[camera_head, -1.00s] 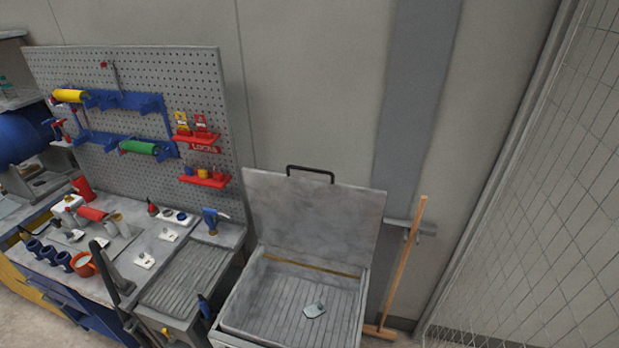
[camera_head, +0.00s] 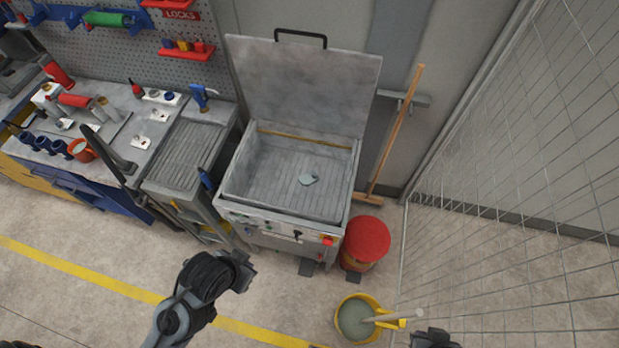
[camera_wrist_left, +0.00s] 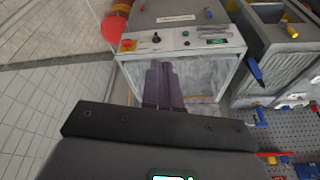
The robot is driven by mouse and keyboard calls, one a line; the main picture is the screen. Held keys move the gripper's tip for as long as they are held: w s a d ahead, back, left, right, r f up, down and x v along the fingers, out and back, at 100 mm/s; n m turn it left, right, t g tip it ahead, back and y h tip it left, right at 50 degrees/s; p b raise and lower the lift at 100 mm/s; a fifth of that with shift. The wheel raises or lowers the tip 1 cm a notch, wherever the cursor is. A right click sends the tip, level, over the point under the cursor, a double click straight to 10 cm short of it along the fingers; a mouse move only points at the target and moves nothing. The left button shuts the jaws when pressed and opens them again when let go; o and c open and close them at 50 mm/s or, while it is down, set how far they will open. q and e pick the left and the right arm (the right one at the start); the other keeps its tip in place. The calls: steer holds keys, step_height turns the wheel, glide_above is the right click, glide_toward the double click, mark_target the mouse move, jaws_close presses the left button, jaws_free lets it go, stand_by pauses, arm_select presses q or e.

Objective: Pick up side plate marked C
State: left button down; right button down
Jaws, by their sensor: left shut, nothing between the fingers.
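No plate marked C can be made out. My left gripper (camera_head: 246,270) is in front of the basin cabinet, above the floor, well apart from the piece. It is shut and empty; its fingers (camera_wrist_left: 165,84) lie together in the left wrist view, facing the cabinet front. My right gripper (camera_head: 434,338) only just shows at the bottom edge, and its fingers cannot be made out.
The basin's lid (camera_head: 302,85) stands up behind it. A workbench (camera_head: 98,165) with tools and rollers is at left. A red bin (camera_head: 366,241), a yellow bucket (camera_head: 357,318) and a broom (camera_head: 398,135) stand at right, beside a wire fence (camera_head: 510,150).

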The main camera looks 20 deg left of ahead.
arm_select(q)
steer(key=c, duration=1.8)
jaws_free()
steer(key=shift+c, duration=0.2)
steer(key=o, duration=1.7)
